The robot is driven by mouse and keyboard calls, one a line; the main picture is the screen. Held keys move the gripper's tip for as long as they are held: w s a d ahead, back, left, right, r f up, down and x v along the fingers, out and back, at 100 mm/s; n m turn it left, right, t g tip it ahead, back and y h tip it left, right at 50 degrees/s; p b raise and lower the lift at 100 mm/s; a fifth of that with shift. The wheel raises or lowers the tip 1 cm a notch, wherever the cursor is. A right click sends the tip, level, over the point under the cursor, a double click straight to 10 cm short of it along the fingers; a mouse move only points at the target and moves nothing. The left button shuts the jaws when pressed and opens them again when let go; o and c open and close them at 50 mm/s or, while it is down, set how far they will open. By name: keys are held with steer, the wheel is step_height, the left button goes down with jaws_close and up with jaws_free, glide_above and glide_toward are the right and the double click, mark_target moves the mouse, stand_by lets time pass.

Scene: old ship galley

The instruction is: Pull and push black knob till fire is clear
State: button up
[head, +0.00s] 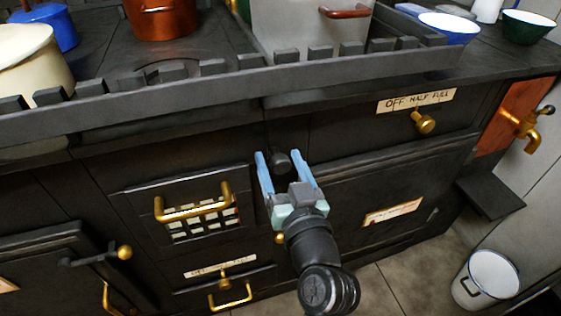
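The black knob (281,161) is on the dark front of the stove, below the top rail. My gripper (279,156) reaches up to it, with its two light-blue fingers apart, one on each side of the knob. A gap seems to show between the fingers and the knob; I cannot tell whether they touch it. Left of the knob is the fire door (187,212) with a brass handle and a barred window, where pale pieces and a little red show behind the bars.
A brass knob (423,122) sits under an "OFF HALF FULL" label at right. A brass tap (528,122) is further right. Pots, including a copper one (162,18), stand on the railed stove top. A white bucket (485,279) stands on the floor at lower right.

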jaws_close()
stand_by(1.2)
